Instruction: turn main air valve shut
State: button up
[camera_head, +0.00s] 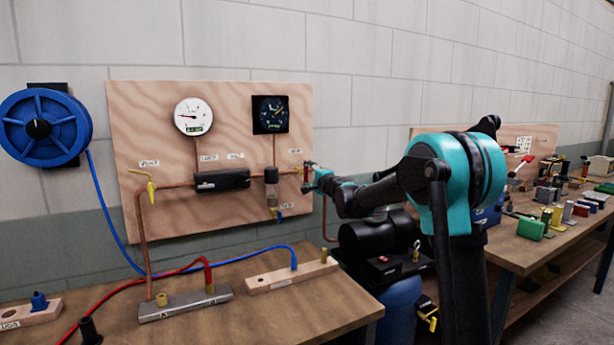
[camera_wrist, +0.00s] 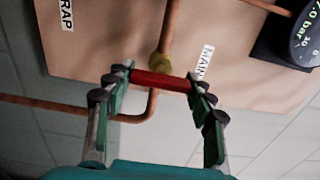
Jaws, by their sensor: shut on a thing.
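The main air valve has a red lever handle (camera_wrist: 160,81) on a brass body (camera_wrist: 161,63), in line with a copper pipe, beside a label reading MAIN (camera_wrist: 205,62). In the head view the valve's red part (camera_head: 308,167) shows small at the right edge of the plywood panel. My gripper (camera_wrist: 161,84) has one finger at each end of the red handle and is shut on it. The handle lies across the pipe in the wrist view. In the head view my gripper (camera_head: 320,178) reaches the valve from the right and partly hides it.
The plywood panel (camera_head: 225,107) carries a white gauge (camera_head: 193,116), a dark gauge (camera_head: 271,114), a black unit (camera_head: 222,180) and a yellow-handled valve (camera_head: 151,188). A blue hose reel (camera_head: 45,127) hangs left. A bench (camera_head: 250,320) with hoses stands below.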

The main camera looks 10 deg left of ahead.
jog(key=o, duration=1.2)
jog(key=v, duration=1.2)
